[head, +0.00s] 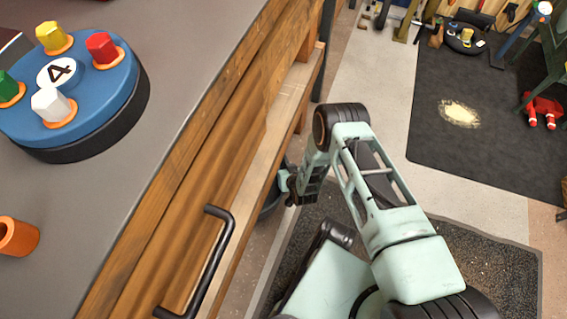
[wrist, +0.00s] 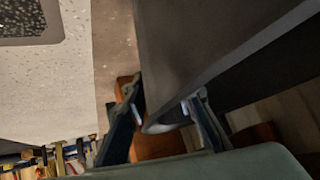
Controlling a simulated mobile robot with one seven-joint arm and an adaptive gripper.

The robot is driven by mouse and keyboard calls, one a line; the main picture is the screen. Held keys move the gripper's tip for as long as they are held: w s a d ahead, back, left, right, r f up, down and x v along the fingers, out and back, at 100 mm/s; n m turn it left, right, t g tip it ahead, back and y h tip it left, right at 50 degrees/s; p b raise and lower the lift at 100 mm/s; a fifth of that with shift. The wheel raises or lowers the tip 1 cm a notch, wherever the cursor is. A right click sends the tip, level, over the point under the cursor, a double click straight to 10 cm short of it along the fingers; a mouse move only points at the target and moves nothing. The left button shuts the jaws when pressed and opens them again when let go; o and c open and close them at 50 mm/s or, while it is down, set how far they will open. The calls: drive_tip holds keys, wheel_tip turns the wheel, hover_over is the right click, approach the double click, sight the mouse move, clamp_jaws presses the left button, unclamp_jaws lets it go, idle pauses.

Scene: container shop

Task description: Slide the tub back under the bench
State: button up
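The dark tub (head: 270,196) shows only in part in the head view, low beside the bench's wooden front; the bench and my arm hide most of it. My gripper (head: 289,184) is down at the tub's visible edge. In the wrist view, a large dark grey body, apparently the tub (wrist: 205,45), fills the upper right. Its pale rounded edge lies between the two fingers of my gripper (wrist: 163,102). The fingers stand apart, one on each side of that edge. I cannot tell whether both fingers press on it.
The bench (head: 190,150) has a black handle (head: 212,262) on its front. A blue round board (head: 95,100) with coloured pegs and an orange cup (head: 17,237) stand on top. A dark mat (head: 485,110) lies at the right, with a red object (head: 542,111) on it.

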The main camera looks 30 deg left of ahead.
drive_tip(key=shift+w+a+f, duration=0.2)
drive_tip(key=shift+a+f, duration=0.05)
drive_tip(key=shift+f, duration=0.1)
clamp_jaws()
idle(0.6)
